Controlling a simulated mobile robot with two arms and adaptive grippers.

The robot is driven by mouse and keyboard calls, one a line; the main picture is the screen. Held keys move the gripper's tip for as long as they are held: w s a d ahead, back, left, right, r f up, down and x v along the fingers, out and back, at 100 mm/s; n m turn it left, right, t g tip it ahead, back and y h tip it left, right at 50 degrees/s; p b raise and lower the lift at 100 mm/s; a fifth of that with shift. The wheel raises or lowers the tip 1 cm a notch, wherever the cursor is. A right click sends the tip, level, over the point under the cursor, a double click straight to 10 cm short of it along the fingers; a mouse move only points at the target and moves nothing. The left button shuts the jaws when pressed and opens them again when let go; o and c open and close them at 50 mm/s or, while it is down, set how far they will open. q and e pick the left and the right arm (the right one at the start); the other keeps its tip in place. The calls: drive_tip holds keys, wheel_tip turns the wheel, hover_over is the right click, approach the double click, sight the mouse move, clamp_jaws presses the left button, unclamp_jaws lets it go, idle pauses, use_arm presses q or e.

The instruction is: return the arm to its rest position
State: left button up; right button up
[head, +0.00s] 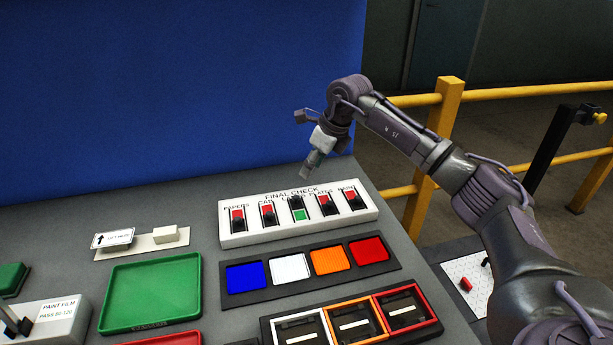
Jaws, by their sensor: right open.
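My right arm comes in from the lower right and bends at its elbow above the back of the bench. My right gripper (307,172) points down over the far edge of a white panel marked "FINAL CHECK" (300,232). It is open and I see nothing in it. The gripper looks small here, and I cannot tell whether it touches the panel. The panel has a row of several switches. The middle one shows green and the others show red. My left gripper is not in view.
In front of the panel lies a dark strip with blue, white, orange and red squares (307,271), then framed slots (352,326). A green tray (150,291) is left. A blue wall (180,90) stands behind the grey bench. A yellow railing (440,140) runs behind my arm.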

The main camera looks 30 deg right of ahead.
drive_tip(key=shift+s+d+r, duration=0.1)
drive_tip(key=shift+r, duration=0.3)
drive_tip(key=shift+r, duration=0.1)
